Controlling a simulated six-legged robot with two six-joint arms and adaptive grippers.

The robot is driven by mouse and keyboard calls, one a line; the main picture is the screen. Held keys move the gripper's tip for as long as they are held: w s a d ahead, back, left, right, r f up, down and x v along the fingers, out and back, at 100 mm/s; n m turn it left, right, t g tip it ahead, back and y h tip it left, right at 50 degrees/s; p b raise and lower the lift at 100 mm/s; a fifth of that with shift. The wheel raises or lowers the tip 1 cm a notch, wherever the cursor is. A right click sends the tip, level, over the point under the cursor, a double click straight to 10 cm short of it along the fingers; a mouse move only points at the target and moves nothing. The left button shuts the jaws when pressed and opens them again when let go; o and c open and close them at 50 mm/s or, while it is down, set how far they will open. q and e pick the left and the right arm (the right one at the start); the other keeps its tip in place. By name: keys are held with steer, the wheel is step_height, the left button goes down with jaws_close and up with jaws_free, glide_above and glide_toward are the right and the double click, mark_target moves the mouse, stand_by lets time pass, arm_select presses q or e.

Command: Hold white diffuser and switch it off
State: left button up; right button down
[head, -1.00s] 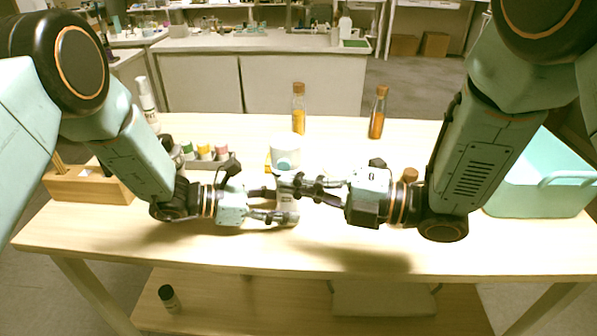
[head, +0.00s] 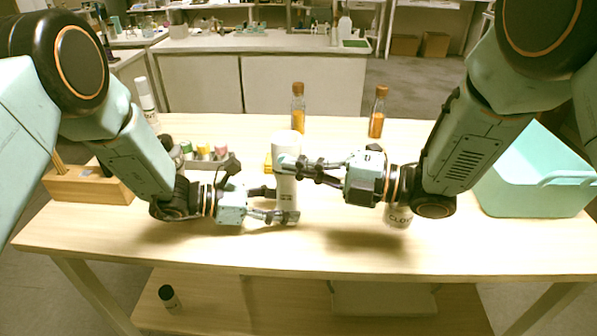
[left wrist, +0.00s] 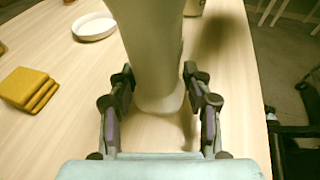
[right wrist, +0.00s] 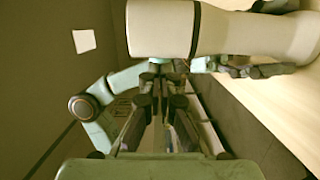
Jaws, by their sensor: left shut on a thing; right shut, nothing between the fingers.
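The white diffuser (head: 288,190) stands upright near the middle of the table. My left gripper (head: 284,206) is shut around its lower part; the left wrist view shows the fingers on either side of the diffuser (left wrist: 155,50). My right gripper (head: 284,165) is shut and empty, at the front of the diffuser's upper part. In the right wrist view its closed fingertips (right wrist: 160,72) are close to the white body (right wrist: 245,35), which has a dark ring. I cannot tell whether they touch. The switch is not clearly visible.
Two amber bottles (head: 298,110) (head: 377,112) stand at the back. A wooden box (head: 90,186) and a grey holder with bottles (head: 205,160) are left; a teal bin (head: 535,190) is right. Yellow coasters (left wrist: 27,88) and a white dish (left wrist: 94,27) lie nearby.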

arm_select(q)
steer(key=shift+s+f, duration=0.15)
steer(key=shift+f, duration=0.15)
arm_select(e)
steer(key=s+d, duration=0.6)
steer(key=d, duration=0.3)
steer(key=shift+s+d+r, duration=0.15)
steer(key=shift+d, duration=0.25)
stand_by(0.3)
arm_select(q)
steer(key=o, duration=0.9)
steer(key=shift+w+r, duration=0.1)
steer(key=shift+w, duration=0.1)
steer(key=shift+o, duration=0.2)
steer(key=shift+r, duration=0.1)
steer(key=shift+a, duration=0.1)
